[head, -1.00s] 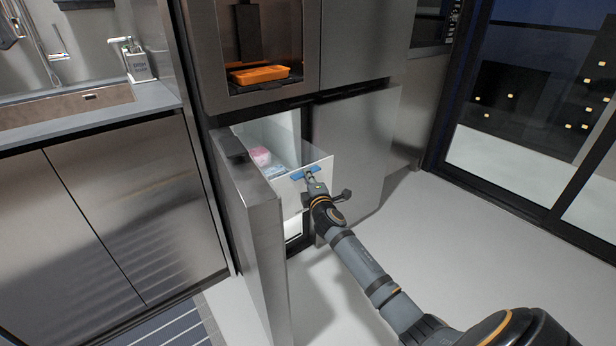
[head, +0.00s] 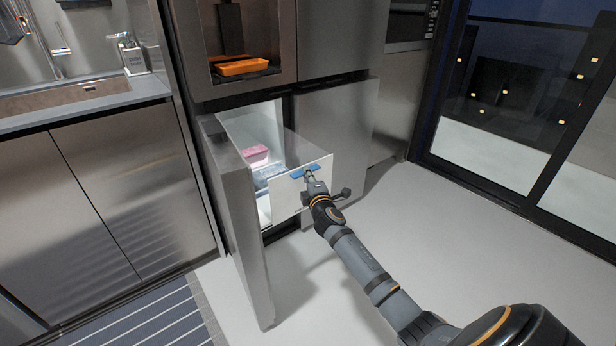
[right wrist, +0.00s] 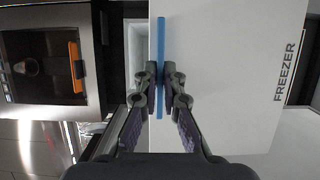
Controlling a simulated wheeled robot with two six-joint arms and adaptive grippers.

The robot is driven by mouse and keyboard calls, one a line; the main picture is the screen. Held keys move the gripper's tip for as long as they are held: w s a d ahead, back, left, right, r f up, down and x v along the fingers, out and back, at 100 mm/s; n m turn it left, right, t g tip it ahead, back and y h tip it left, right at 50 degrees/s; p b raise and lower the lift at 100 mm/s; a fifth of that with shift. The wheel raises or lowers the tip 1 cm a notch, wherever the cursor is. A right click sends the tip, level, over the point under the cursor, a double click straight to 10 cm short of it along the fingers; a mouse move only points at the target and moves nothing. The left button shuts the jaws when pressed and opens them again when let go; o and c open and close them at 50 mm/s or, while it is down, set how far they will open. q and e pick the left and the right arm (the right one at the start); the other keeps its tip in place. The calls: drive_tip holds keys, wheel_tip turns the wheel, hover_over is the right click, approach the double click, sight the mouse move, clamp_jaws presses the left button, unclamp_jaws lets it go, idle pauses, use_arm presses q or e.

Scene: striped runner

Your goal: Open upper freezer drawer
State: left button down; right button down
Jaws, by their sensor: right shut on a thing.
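The upper freezer drawer (head: 291,196) is pulled part way out of the freezer in the head view. It has a white front, clear sides and a blue handle (head: 311,172) along its top edge. Pink and light blue items lie inside. My right gripper (head: 308,175) is at the handle. In the right wrist view its two fingers (right wrist: 160,76) are shut on the blue handle (right wrist: 160,35), and the white drawer front (right wrist: 225,70) carries the word FREEZER. My left gripper is in neither view.
The left freezer door (head: 236,215) stands open on the left of the drawer. The right door (head: 335,135) is behind and right of it. An orange tray (head: 245,67) sits in the dispenser above. A striped runner (head: 150,317) lies at lower left. The floor at right is clear.

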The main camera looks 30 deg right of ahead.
drive_tip(key=c, duration=1.5)
unclamp_jaws()
drive_tip(key=v, duration=1.2)
